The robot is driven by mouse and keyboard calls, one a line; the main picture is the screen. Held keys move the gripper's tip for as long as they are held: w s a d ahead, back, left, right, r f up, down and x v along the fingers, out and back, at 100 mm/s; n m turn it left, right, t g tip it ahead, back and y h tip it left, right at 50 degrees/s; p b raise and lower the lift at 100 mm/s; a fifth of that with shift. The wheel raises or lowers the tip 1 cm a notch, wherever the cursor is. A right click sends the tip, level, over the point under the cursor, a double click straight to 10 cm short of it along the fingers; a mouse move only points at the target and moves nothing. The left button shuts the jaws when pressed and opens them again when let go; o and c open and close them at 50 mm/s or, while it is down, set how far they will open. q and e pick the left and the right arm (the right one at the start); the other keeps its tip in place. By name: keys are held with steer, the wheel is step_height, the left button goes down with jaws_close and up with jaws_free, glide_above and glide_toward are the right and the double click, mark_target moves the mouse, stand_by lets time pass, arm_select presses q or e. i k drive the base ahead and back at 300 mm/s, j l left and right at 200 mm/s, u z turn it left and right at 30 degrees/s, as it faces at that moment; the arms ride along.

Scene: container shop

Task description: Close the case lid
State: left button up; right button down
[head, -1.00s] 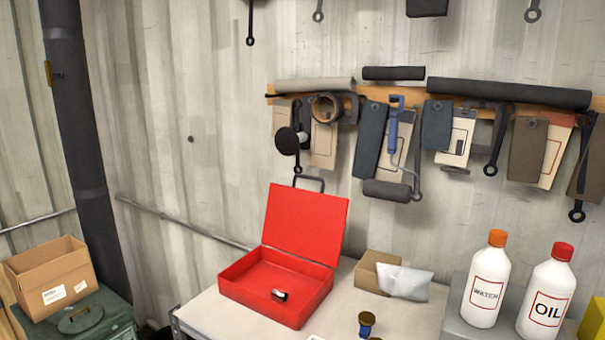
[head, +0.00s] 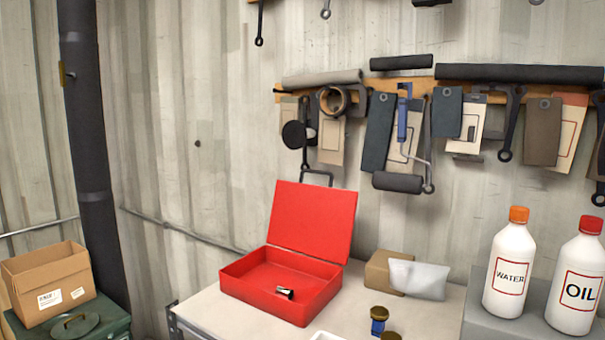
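The red case (head: 268,305) stands on the light table, its lid (head: 313,222) raised and leaning slightly back towards the wall. A dark handle (head: 317,174) shows at the lid's top edge. Neither of my grippers shows in the head view.
A cardboard box (head: 378,271) and a clear bag (head: 418,279) sit right of the case. A blue item with a brass-coloured top (head: 379,320) stands at the table's front. WATER (head: 510,265) and OIL (head: 577,280) bottles stand farther right. Tools hang on the wall above.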

mark_target(316, 221)
steer(key=k+u, duration=0.1)
steer(key=u, duration=0.35)
steer(key=k+u, duration=0.15)
steer(key=u, duration=0.35)
steer(key=k+u, duration=0.1)
steer(key=u, duration=0.35)
